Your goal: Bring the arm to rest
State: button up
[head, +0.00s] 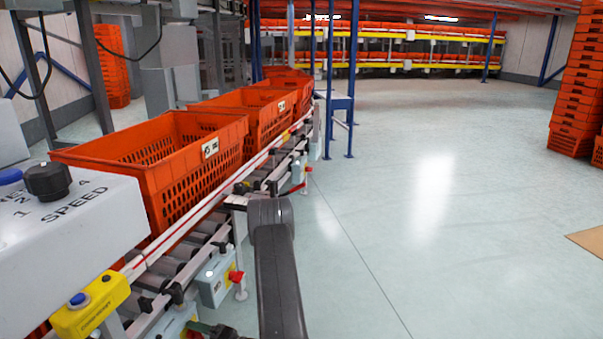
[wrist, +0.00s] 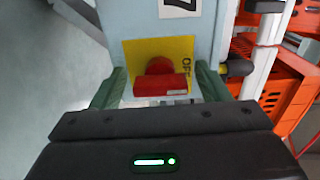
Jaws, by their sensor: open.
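My gripper (wrist: 162,80) shows in the wrist view with its two green fingers spread apart. A red switch knob (wrist: 160,84) on a yellow plate marked OFF stands between and beyond the fingers. The plate is on a light grey box (wrist: 200,42). I cannot tell whether the fingers touch the knob or the box. Nothing is clearly held. In the head view my dark grey arm reaches down at bottom centre, and my gripper is mostly hidden or cut off at the lower edge.
A roller conveyor (head: 185,258) carries several orange totes (head: 165,165) along the left. A grey control box (head: 65,215) with a SPEED dial and a yellow button box (head: 90,303) stand at the near left. Stacked totes (head: 580,85) are at right. The floor (head: 400,200) between is clear.

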jog(key=p+v, duration=0.4)
jog(key=v, duration=0.9)
jog(key=b+x, duration=0.4)
jog(key=x, duration=0.8)
jog(key=shift+a+f, duration=0.1)
jog(key=shift+a, duration=0.2)
jog(key=shift+w+a, duration=0.15)
jog(key=shift+a, duration=0.15)
jog(key=m, duration=0.4)
jog(key=shift+d+m, duration=0.1)
jog(key=shift+m, duration=0.3)
jog(key=m, duration=0.4)
jog(key=shift+m, duration=0.3)
jog(key=m, duration=0.2)
jog(key=m+p, duration=0.1)
jog(key=m, duration=0.1)
jog(key=shift+w+r+m+p, duration=0.1)
jog(key=shift+r+m+p, duration=0.2)
jog(key=shift+r, duration=0.05)
jog(key=shift+f+m+p, duration=0.1)
jog(key=shift+m+p, duration=0.75)
jog(key=shift+m, duration=0.65)
